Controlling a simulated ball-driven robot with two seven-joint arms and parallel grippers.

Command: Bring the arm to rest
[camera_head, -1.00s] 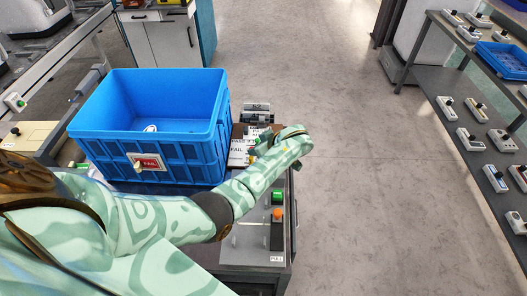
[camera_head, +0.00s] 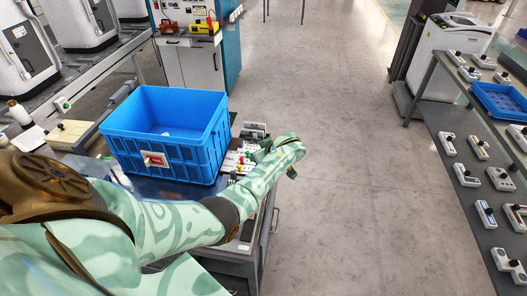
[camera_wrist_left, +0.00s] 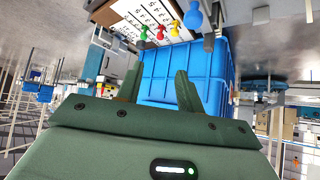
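My left arm (camera_head: 165,225), patterned in pale green, reaches in from the left over the bench in the head view. In the left wrist view my left gripper (camera_wrist_left: 158,88) has its two dark green fingers spread apart with nothing between them. The blue bin (camera_wrist_left: 212,72) shows beyond the fingers. In the head view this bin (camera_head: 130,140) stands on the bench left of my wrist, and the fingertips are hard to make out there. My right gripper is not in view.
A red label (camera_head: 155,159) is on the bin's front. Small coloured pegs (camera_wrist_left: 160,33) and a printed sheet (camera_wrist_left: 150,12) lie beside the bin. A rack of small switch boxes (camera_head: 472,150) stands at the right. The floor (camera_head: 350,190) between is clear.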

